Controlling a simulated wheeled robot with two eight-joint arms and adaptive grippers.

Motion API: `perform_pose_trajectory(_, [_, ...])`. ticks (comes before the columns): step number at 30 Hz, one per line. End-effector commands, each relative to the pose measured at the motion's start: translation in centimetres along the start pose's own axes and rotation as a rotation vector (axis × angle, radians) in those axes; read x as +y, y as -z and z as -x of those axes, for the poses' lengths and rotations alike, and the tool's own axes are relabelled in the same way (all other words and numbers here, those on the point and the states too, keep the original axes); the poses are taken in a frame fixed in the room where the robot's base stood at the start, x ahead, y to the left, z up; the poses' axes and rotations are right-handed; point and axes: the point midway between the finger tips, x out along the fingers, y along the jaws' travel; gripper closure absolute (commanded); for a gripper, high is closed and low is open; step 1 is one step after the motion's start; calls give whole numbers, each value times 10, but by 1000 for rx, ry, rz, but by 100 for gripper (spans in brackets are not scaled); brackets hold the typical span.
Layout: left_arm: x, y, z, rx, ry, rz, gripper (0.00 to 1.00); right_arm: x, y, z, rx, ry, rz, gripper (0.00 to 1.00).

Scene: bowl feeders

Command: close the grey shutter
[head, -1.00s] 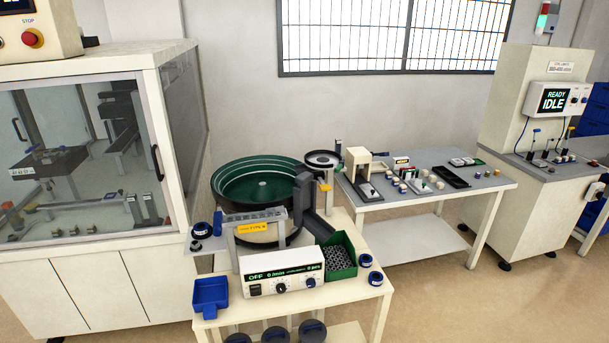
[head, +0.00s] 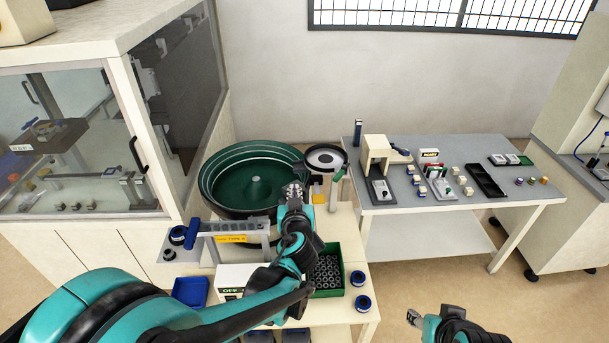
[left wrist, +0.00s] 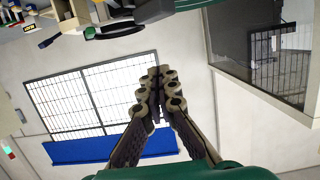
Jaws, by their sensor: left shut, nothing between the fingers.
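My left gripper (head: 293,192) is over the right side of the green bowl feeder (head: 222,186), with its fingers together and nothing between them. The shut fingers also fill the middle of the left wrist view (left wrist: 158,80). Just right of the gripper stands a grey upright piece (head: 332,198) with a green bar at its top; I cannot tell whether it is the shutter. A grey track (head: 236,226) with a yellow label runs in front of the bowl, partly behind my left arm. My right gripper (head: 414,318) is low at the front, away from the feeder; its jaw state is unclear.
A green bin (head: 342,268) of grey rings and a blue tray (head: 191,291) are on the feeder table. A glass-fronted cabinet (head: 150,75) stands left. A grey table (head: 420,203) with small parts stands right.

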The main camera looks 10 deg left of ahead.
Motion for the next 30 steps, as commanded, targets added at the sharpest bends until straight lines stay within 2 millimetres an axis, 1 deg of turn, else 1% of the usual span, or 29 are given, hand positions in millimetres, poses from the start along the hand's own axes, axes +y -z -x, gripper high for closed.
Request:
perform_pose_trajectory(5, [-2, -3, -25, -1, 4, 2, 100, 0, -6, -7, 0, 0, 0, 53])
perform_pose_trajectory(12, [-2, -4, -78, -1, 4, 1, 100, 0, -13, -18, 0, 0, 0, 53])
perform_pose_trajectory(15, [-2, -4, -98, -2, 4, 1, 100, 0, -15, -22, 0, 0, 0, 53])
perform_pose_trajectory(16, [-2, -6, -101, -1, 3, 0, 100, 0, -16, -23, 0, 0, 0, 53])
perform_pose_trajectory(18, [-1, -20, -102, -2, 2, 0, 100, 0, -20, -28, 0, 0, 0, 53])
perform_pose_trajectory(21, [-1, -31, -104, -2, 2, 0, 100, 0, -23, -32, 0, 0, 0, 53])
perform_pose_trajectory(25, [-1, -39, -106, -2, 2, 0, 100, 0, -24, -34, 0, 0, 0, 53])
perform_pose_trajectory(30, [-1, -40, -106, -2, 2, 0, 100, 0, -24, -34, 0, 0, 0, 53])
